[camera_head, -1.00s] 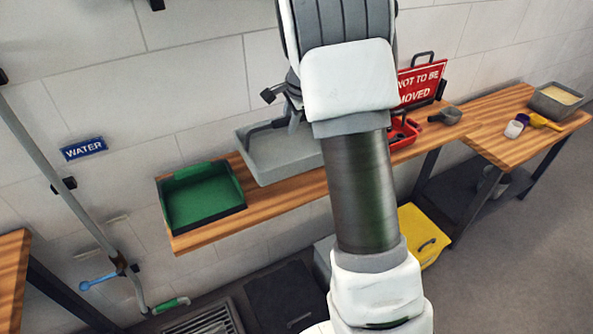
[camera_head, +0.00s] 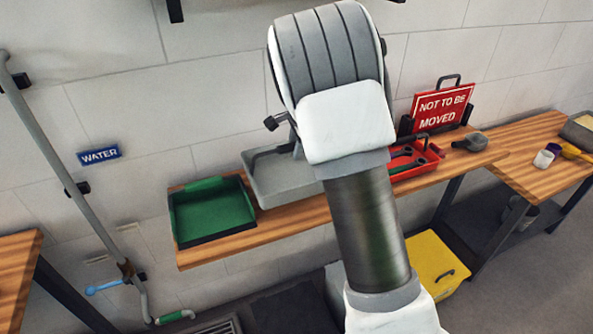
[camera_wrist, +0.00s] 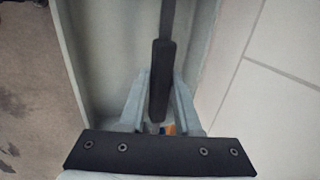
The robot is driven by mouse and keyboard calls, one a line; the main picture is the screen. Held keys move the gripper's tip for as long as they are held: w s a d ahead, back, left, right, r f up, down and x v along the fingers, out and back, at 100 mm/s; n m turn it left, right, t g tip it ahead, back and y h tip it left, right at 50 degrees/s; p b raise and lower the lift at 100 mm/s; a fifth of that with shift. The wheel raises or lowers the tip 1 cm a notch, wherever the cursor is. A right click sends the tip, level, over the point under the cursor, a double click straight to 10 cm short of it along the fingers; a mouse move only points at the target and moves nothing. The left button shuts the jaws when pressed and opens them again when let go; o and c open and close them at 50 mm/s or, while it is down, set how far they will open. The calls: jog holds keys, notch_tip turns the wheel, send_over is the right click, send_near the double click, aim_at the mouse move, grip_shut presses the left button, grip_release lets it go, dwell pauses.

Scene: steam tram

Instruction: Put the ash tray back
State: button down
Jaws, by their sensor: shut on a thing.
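The ash tray looks to be the grey open tray (camera_head: 285,185) with a dark bar handle, beside the green tray on the wooden shelf. I cannot tell if it rests on the shelf or hangs just above it. In the wrist view, my gripper (camera_wrist: 160,90) is shut on the tray's dark handle, with the tray's grey walls (camera_wrist: 83,65) around it. The tray's inside looks empty where it shows. In the head view my arm hides the gripper's fingers and the tray's right side.
A green tray (camera_head: 212,212) is close on the left. A red toolbox (camera_head: 415,160) and a red "NOT TO BE MOVED" sign (camera_head: 443,107) stand on the right. A yellow box (camera_head: 436,265) stands below, and a pipe (camera_head: 60,160) runs down the left wall.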

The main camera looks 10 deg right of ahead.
aim_at(293, 171)
jog(key=shift+f, duration=2.95)
jog(key=c, duration=0.6)
grip_release()
jog(key=shift+f, duration=0.1)
